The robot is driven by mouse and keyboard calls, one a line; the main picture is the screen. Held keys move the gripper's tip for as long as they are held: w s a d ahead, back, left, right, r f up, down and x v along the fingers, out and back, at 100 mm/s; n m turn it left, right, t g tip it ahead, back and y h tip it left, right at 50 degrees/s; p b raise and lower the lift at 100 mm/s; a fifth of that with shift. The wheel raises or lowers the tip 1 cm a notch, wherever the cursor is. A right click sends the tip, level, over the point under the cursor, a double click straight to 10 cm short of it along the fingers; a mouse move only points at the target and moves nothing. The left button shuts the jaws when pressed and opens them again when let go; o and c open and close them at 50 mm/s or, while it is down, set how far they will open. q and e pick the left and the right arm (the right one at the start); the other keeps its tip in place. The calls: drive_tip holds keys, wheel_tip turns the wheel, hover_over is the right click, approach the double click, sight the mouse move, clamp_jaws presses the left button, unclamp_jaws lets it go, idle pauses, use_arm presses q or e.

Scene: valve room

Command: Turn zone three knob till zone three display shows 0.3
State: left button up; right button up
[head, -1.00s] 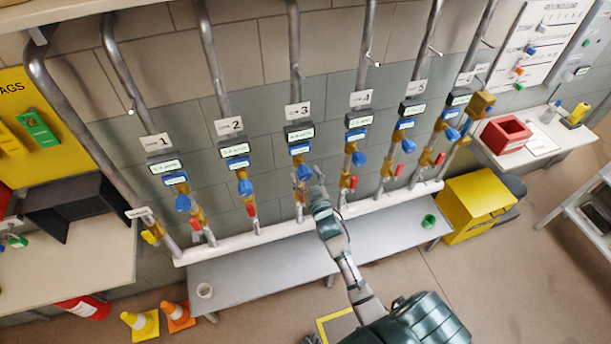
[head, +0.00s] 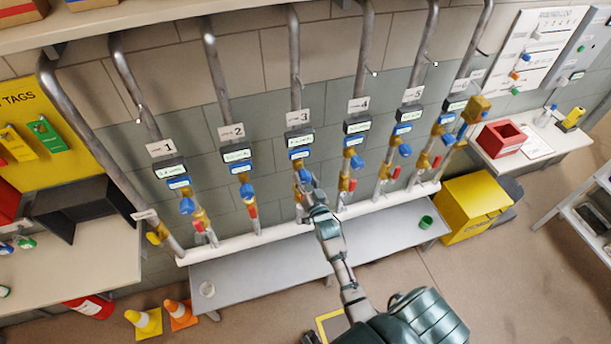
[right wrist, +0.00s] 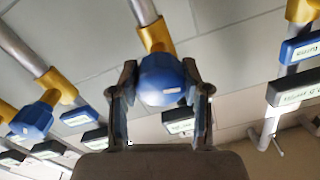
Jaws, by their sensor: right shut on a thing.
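The zone three knob is a blue knob on a brass valve; in the head view (head: 304,175) it sits on the third pipe, and in the right wrist view (right wrist: 163,80) it fills the middle. My right gripper (right wrist: 162,98) is shut on this knob, one finger on each side; in the head view the gripper (head: 309,188) covers the valve's lower part. The zone three display (head: 299,138) is a dark box with a pale lit screen, under the number 3 sign (head: 299,117). Its digits are too small to read. My left gripper is not visible.
Similar pipes with blue knobs stand either side, such as the zone two knob (head: 246,191) and zone four knob (head: 357,162). A white horizontal pipe (head: 275,237) runs below, above a grey bench (head: 265,265). A yellow bin (head: 470,208) stands at right.

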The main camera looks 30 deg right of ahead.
drive_tip(key=o, duration=1.1)
drive_tip(key=shift+o, duration=0.2)
drive_tip(key=shift+s, duration=0.1)
drive_tip(key=v, duration=1.2)
drive_tip(key=shift+f, duration=0.1)
